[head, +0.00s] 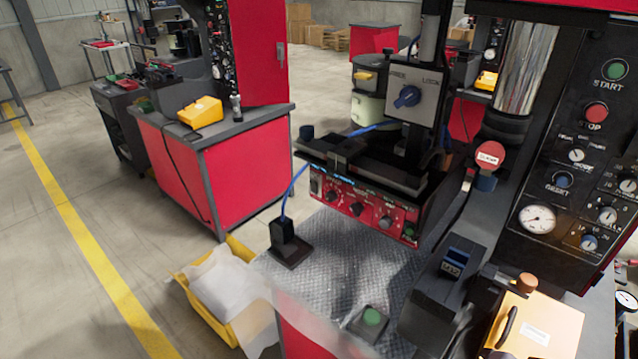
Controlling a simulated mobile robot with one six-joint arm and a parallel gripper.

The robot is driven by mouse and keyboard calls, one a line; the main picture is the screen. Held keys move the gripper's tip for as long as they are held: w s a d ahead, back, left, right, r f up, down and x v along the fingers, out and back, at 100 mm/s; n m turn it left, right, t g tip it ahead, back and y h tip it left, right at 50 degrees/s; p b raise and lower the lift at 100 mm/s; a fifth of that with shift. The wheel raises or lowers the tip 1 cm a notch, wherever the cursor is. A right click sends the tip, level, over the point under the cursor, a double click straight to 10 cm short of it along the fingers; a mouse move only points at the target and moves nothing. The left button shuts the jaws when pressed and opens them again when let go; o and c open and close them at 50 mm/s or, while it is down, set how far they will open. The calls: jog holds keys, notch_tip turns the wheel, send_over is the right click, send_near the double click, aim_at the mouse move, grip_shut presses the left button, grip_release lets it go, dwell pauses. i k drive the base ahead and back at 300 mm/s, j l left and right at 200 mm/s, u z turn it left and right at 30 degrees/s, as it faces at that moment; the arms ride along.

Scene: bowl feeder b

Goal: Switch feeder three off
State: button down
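A red control box (358,205) with several dark knobs and small labels sits at the front of the nearest machine, above a metal tread-plate top. Above it is a light grey switch panel (415,80) with a blue rotary knob (407,96); the word at its right looks like "LOCAL". I cannot read a feeder number on either, so I cannot tell which is feeder three. At the right, a tall black panel (540,180) has a green START button (614,69), a red STOP button (596,112), knobs and a gauge. My gripper is not in view.
A green push button (372,317) and a black block with a blue cable (287,240) stand on the tread-plate top (330,275). A yellow bin (205,300) is on the floor left of it. A red cabinet (225,165) stands behind. Floor at left is clear.

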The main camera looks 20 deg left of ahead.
aim_at(314, 185)
jog(key=i+j, duration=0.1)
jog(key=j, duration=0.35)
jog(key=i+j, duration=0.1)
jog(key=j, duration=0.35)
jog(key=i+j, duration=0.1)
jog(key=j, duration=0.35)
jog(key=i+l, duration=0.25)
jog(key=i, duration=0.25)
